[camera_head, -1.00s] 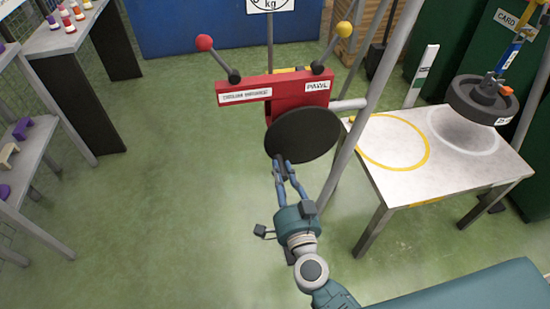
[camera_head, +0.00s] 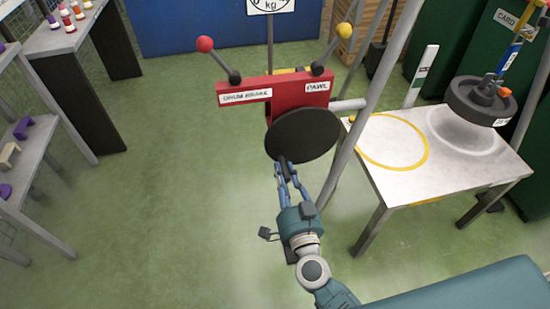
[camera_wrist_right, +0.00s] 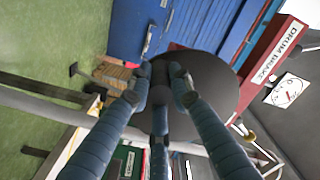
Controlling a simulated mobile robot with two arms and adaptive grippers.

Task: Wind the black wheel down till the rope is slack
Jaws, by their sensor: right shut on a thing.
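The black wheel (camera_head: 300,134) is a flat disc on the front of a red winch housing (camera_head: 272,97) in the head view. My right gripper (camera_head: 285,169) is at the wheel's lower left edge, its blue fingers shut on the wheel's dark handle (camera_head: 286,173). The fingers hide part of the handle. In the right wrist view, the gripper (camera_wrist_right: 160,88) reaches in front of the disc (camera_wrist_right: 215,78). A dark round weight (camera_head: 478,102) hangs from a blue-and-yellow hook (camera_head: 511,52) over the table at the right. The rope itself is hard to make out. My left gripper is out of view.
A red-knobbed lever (camera_head: 205,44) and a yellow-knobbed lever (camera_head: 344,30) rise from the housing. A grey post (camera_head: 366,108) stands right of the wheel. The white table (camera_head: 388,176) has a yellow ring and a pale ring.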

